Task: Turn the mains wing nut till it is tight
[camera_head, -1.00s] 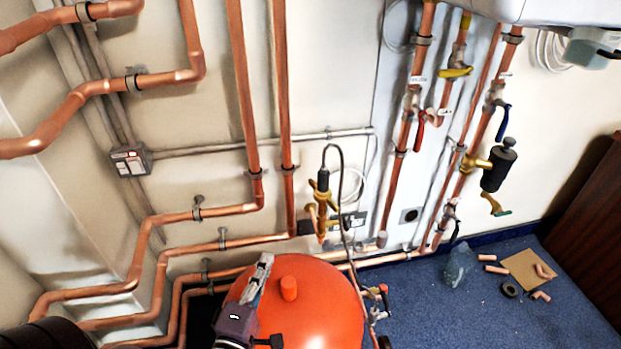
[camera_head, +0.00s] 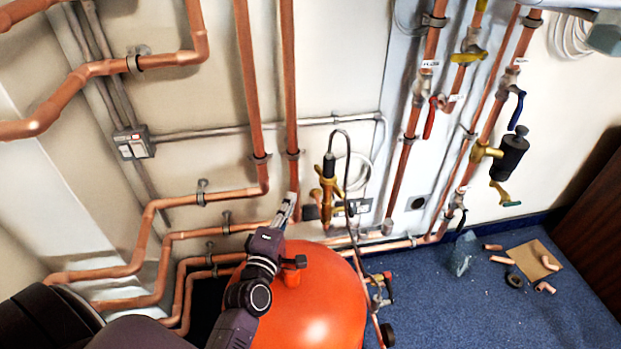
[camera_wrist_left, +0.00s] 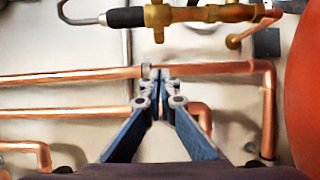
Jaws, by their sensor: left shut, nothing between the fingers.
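My left gripper (camera_head: 286,207) is shut and empty, in front of the copper pipes, just left of the brass fitting (camera_head: 328,189). In the left wrist view, the closed fingertips (camera_wrist_left: 160,73) lie over a horizontal copper pipe (camera_wrist_left: 70,77). There the brass fitting (camera_wrist_left: 205,13), with a black sleeve and hose on one end, runs along the top, apart from the fingers. I cannot pick out a mains wing nut for certain. A red lever (camera_head: 431,117), a yellow lever (camera_head: 466,57) and a blue lever (camera_head: 516,109) sit on the labelled pipes.
An orange-red vessel (camera_head: 319,296) stands below and right of my left arm. A black cylinder (camera_head: 508,158) with brass ends hangs at the right. Pipe offcuts and a cardboard piece (camera_head: 529,258) lie on the blue carpet, with free floor in front.

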